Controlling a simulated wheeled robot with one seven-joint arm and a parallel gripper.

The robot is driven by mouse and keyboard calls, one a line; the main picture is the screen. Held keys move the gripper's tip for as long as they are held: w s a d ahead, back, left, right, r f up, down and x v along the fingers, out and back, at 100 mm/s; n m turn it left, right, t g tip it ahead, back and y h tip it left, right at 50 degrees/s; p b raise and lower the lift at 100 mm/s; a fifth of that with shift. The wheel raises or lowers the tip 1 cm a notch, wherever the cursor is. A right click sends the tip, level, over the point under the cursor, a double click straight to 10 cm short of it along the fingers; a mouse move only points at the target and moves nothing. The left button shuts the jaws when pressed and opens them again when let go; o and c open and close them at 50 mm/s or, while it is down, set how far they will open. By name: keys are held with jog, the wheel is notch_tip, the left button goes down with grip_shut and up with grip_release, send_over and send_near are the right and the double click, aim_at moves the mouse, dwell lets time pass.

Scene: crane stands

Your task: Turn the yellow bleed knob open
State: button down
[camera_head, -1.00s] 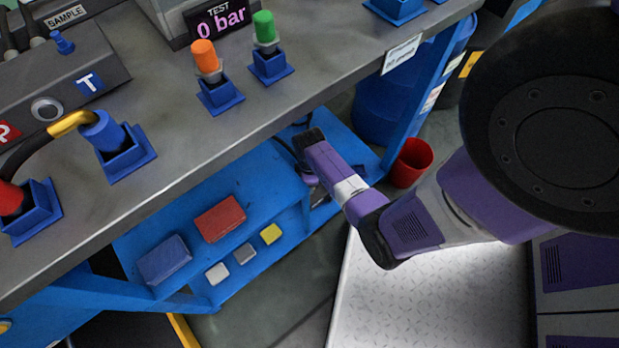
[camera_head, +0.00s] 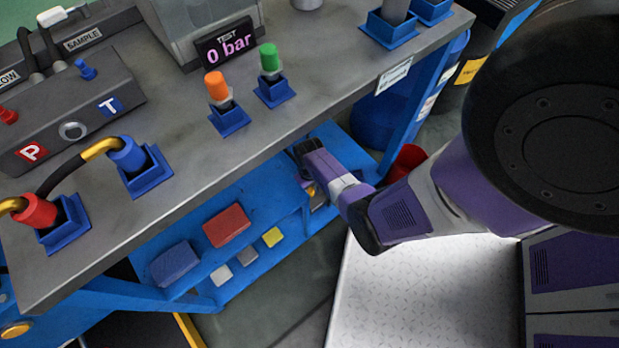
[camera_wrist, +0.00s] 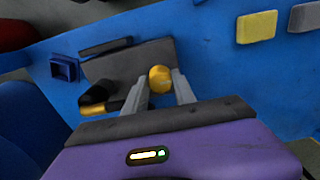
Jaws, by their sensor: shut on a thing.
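The yellow bleed knob (camera_wrist: 160,78) is a small round yellow knob in the wrist view, in front of a dark grey block on the blue lower shelf. My gripper (camera_wrist: 160,86) has one grey finger on each side of it and is shut on the knob. In the head view my gripper (camera_head: 311,188) reaches under the grey bench to the lower shelf. Its fingers are mostly hidden there, and only a small yellow patch shows beside it. How far the knob is turned cannot be told.
The grey bench top (camera_head: 190,165) overhangs my gripper. On the blue lower shelf lie a red block (camera_head: 227,225), a blue block (camera_head: 175,263) and small white, grey and yellow blocks. A red bin (camera_head: 407,160) stands behind my arm. The display (camera_head: 228,43) reads 0 bar.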

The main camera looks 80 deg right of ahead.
aim_at(309, 190)
jog(key=m+p, duration=0.1)
jog(key=m, duration=0.5)
jog(key=shift+m, duration=0.3)
jog(key=m+p, duration=0.1)
jog(key=m, duration=0.4)
jog(key=shift+m, duration=0.3)
jog(key=c, duration=1)
grip_release()
notch_tip(309, 190, up, 8)
jog(key=p, duration=0.4)
jog(key=shift+f+p, duration=0.1)
jog(key=shift+p, duration=0.25)
